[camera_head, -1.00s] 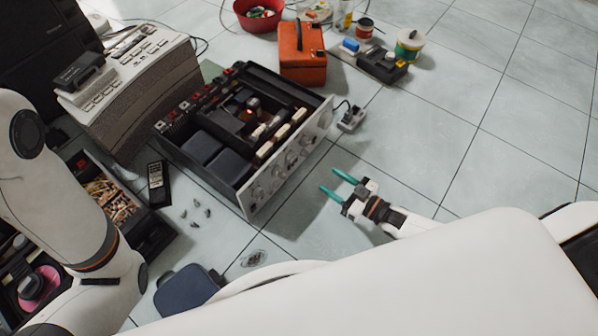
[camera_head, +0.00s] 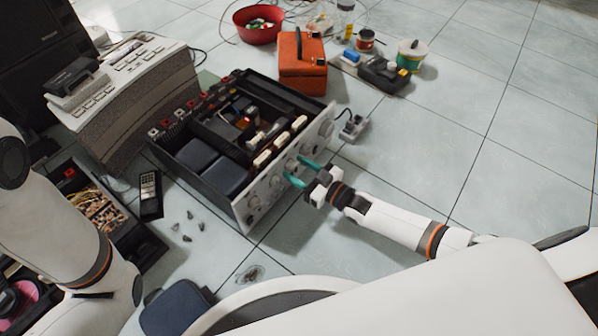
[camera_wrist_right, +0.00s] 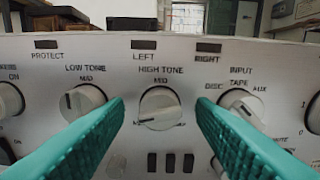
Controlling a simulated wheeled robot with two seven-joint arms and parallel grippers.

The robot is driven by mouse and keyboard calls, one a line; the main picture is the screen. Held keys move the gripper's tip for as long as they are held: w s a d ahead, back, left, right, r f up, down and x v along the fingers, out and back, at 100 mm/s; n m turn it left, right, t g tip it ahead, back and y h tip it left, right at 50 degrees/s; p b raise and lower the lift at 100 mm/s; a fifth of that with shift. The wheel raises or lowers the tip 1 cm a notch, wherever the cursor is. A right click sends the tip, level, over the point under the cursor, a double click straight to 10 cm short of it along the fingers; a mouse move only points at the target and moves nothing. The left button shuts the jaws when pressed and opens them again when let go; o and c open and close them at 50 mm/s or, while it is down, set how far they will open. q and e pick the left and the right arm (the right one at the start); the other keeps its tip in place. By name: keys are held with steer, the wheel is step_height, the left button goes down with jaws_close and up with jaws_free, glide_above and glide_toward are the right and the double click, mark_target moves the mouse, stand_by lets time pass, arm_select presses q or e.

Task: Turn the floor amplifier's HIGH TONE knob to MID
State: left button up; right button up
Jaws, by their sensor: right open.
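The floor amplifier (camera_head: 222,172), a black open-topped case with a silver front panel (camera_wrist_right: 110,70), stands on the tiles in the head view. In the right wrist view the silver HIGH TONE knob (camera_wrist_right: 161,108) is centred, with MID printed above it. Its dark pointer mark sits at the lower left. My right gripper (camera_head: 297,170) is open in front of the panel, its teal fingers on either side of the knob's line of sight. I cannot tell whether they touch the panel. My left arm shows at the left; its gripper is out of view.
The LOW TONE knob (camera_wrist_right: 84,102) and INPUT knob (camera_wrist_right: 241,106) flank it closely. An orange box (camera_head: 302,63), a power strip (camera_head: 352,128) and a dark soldering-type unit (camera_head: 384,75) stand behind. Small loose parts (camera_head: 187,226) lie front left. Tiles at right are clear.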

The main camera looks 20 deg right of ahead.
steer(key=c, duration=1)
steer(key=shift+o, duration=0.2)
steer(key=shift+m, duration=0.3)
steer(key=m, duration=1.9)
steer(key=shift+f+p, duration=0.1)
steer(key=shift+p, duration=0.2)
steer(key=shift+m, duration=0.5)
